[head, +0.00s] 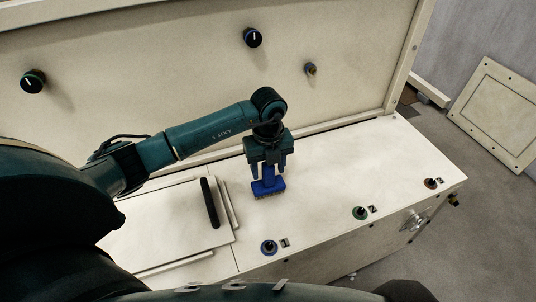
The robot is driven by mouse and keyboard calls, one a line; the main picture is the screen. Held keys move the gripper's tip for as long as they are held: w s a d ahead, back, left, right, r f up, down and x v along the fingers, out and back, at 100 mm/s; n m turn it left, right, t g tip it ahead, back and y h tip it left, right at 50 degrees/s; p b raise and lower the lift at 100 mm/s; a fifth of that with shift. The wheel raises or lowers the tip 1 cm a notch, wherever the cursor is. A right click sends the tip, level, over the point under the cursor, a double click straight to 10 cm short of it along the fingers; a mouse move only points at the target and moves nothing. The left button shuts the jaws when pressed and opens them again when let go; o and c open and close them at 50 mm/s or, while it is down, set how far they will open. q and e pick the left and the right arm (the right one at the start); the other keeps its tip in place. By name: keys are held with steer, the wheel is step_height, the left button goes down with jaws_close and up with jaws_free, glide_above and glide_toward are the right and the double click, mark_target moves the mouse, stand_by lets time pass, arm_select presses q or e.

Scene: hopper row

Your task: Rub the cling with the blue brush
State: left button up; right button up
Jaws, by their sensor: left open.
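The blue brush (268,187) stands on the pale top of the cabinet, with its bristle side down. My left gripper (268,171) points down over it. Its fingers are open and lie on either side of the brush's upper part; whether they touch it I cannot tell. I cannot make out any cling on the surfaces in view. My right gripper is not in view.
A panel with a black handle (210,203) lies left of the brush. The upright back wall carries dials (253,37). The top right of the brush is clear.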

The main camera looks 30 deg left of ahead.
arm_select(q)
steer(key=shift+f, duration=0.7)
steer(key=shift+c, duration=0.4)
steer(key=c, duration=1.1)
steer(key=shift+o, duration=0.2)
steer(key=shift+r, duration=0.15)
step_height(320, 180, up, 6)
steer(key=p, duration=0.5)
